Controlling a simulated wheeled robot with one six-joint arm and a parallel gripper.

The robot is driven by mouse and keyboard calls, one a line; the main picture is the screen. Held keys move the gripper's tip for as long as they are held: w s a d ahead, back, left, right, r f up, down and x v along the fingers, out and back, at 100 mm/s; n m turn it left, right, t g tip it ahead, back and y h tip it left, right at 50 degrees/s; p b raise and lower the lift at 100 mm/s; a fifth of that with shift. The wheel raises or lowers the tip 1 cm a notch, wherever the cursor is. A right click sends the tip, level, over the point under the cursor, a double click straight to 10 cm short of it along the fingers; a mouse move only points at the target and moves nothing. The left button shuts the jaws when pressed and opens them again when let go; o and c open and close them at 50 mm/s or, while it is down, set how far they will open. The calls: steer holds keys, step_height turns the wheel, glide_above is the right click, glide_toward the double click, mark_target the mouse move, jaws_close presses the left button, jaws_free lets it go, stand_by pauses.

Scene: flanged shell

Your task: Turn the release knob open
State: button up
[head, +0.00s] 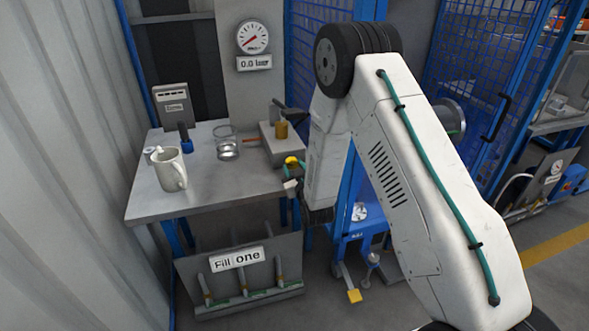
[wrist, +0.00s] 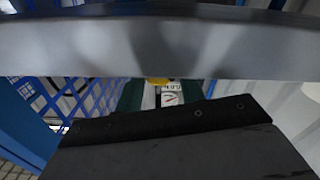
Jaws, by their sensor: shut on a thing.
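A yellow knob (head: 291,160) shows at the right front corner of the grey bench, and its yellow edge also shows in the wrist view (wrist: 158,82). My gripper (head: 294,168) is at the knob, with green fingers beside it. In the wrist view my gripper (wrist: 160,92) has one green finger on each side of the yellow part, and it is shut on the knob. My forearm and the fingers hide much of the contact, and the knob's turn angle cannot be read.
The bench (head: 235,178) holds a white mug (head: 170,169), a clear glass (head: 227,145) and a grey box with a brass-coloured part (head: 281,130). A gauge (head: 252,38) reading 0.0 hangs behind. A "Fill one" panel (head: 236,262) stands below. Blue mesh fencing (head: 325,30) is close behind my arm.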

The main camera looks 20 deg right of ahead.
steer(key=n, duration=0.5)
steer(key=shift+n, duration=0.4)
stand_by(0.4)
steer(key=o, duration=1)
steer(key=shift+c, duration=0.2)
steer(key=shift+f, duration=0.1)
